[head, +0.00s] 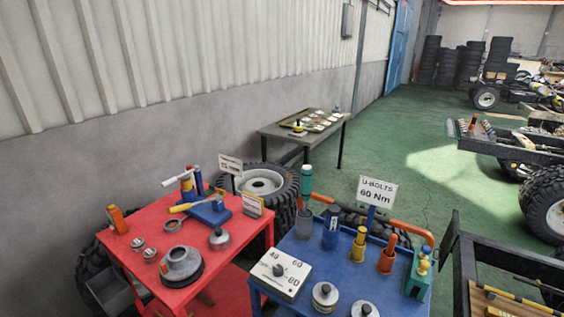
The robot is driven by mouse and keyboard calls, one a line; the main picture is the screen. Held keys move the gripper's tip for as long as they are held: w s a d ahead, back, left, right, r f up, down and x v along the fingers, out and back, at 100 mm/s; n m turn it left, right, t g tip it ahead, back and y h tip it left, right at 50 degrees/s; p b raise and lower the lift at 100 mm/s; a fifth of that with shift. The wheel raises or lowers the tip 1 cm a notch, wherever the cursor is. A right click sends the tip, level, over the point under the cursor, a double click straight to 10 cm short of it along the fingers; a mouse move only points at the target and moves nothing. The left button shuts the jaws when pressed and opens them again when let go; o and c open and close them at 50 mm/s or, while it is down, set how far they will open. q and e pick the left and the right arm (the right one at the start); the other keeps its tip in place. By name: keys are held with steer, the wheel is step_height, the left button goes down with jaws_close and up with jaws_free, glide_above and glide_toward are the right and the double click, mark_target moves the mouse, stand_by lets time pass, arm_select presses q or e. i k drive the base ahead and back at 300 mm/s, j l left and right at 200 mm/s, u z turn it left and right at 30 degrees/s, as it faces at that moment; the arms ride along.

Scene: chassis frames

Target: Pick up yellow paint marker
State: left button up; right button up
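Several upright, marker-like things stand in a row of cups on the blue table (400,307). A yellow upright piece (359,243) stands near the middle of this row. Another yellow-topped piece (424,262) stands in a teal-green holder (416,282) at the table's right end. I cannot tell which of them is the yellow paint marker. To their left are a tall green-topped cylinder (306,178) in a grey cup and a blue cup (331,229). An orange cup (386,262) stands between the two yellow pieces. Neither of my grippers shows in the head view.
A torque sign (377,192) reading "U-BOLTS 60 Nm" and a white dial box (279,275) stand on the blue table. A red table (135,249) with tools is at left. Tyres (262,182) lie behind. A chassis frame (470,280) is close at right. Green floor is open beyond.

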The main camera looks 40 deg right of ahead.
mark_target(362, 234)
steer(key=z, duration=1.8)
